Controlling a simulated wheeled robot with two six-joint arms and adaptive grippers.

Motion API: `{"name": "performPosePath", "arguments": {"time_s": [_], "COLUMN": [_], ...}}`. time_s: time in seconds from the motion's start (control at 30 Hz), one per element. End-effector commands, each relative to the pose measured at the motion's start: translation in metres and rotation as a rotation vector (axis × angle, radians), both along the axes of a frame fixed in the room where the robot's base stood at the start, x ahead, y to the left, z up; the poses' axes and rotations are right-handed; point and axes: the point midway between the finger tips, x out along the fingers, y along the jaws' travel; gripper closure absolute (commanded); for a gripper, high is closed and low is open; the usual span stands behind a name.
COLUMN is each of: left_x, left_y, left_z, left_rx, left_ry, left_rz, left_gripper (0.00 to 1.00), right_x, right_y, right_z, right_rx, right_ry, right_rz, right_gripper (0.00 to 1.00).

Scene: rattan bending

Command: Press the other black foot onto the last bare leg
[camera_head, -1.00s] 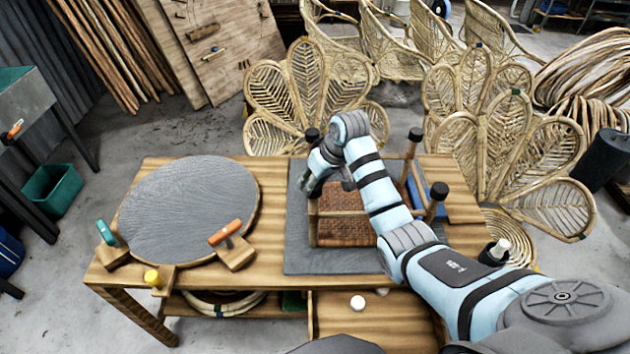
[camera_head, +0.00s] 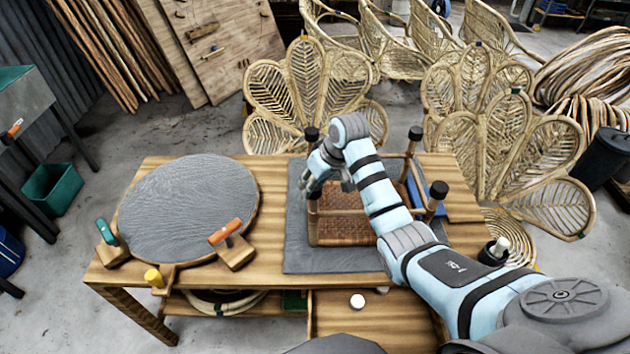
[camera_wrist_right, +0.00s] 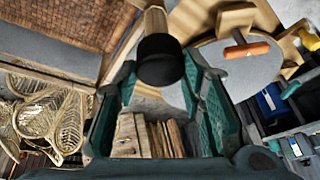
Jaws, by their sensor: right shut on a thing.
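The stool frame with a woven seat (camera_head: 345,232) lies upside down on a dark mat, its legs pointing up. Black feet cap the back left leg (camera_head: 312,134), the back right leg (camera_head: 415,134) and the front right leg (camera_head: 438,190). My right gripper (camera_head: 311,188) is at the top of the front left leg (camera_head: 313,222). In the right wrist view, a black foot (camera_wrist_right: 160,62) sits on the end of this leg, between the green fingers, which are shut on it. The fingers partly hide the foot in the head view. My left gripper is not in view.
A round grey panel (camera_head: 190,210) with clamps lies at the table's left. A blue object (camera_head: 437,225) lies at the right of the stool. A dark cup (camera_head: 494,251) stands at the right edge. A white round piece (camera_head: 357,301) lies in front.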

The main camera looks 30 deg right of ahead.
Motion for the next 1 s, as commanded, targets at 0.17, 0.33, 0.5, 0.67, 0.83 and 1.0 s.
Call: {"name": "performPosePath", "arguments": {"time_s": [0.17,0.33,0.5,0.67,0.83,1.0], "left_x": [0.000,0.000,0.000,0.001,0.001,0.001], "left_y": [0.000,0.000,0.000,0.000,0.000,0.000], "left_z": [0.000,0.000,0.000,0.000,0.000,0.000], "left_rx": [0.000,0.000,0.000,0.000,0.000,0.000], "left_ry": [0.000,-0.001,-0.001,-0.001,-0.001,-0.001], "left_rz": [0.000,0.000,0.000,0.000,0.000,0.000], "left_gripper": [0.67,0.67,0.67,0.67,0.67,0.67], "right_x": [0.000,0.000,0.000,0.000,0.000,-0.001], "right_y": [0.000,0.000,0.000,0.000,0.000,0.000], "right_z": [-0.003,-0.006,-0.008,-0.010,-0.012,-0.013], "right_rx": [0.000,0.000,0.000,0.000,0.000,0.000], "right_ry": [0.000,0.001,0.001,0.001,0.001,0.003], "right_rz": [0.000,0.000,0.000,0.000,0.000,0.001], "right_gripper": [0.86,0.86,0.86,0.86,0.86,0.86]}}
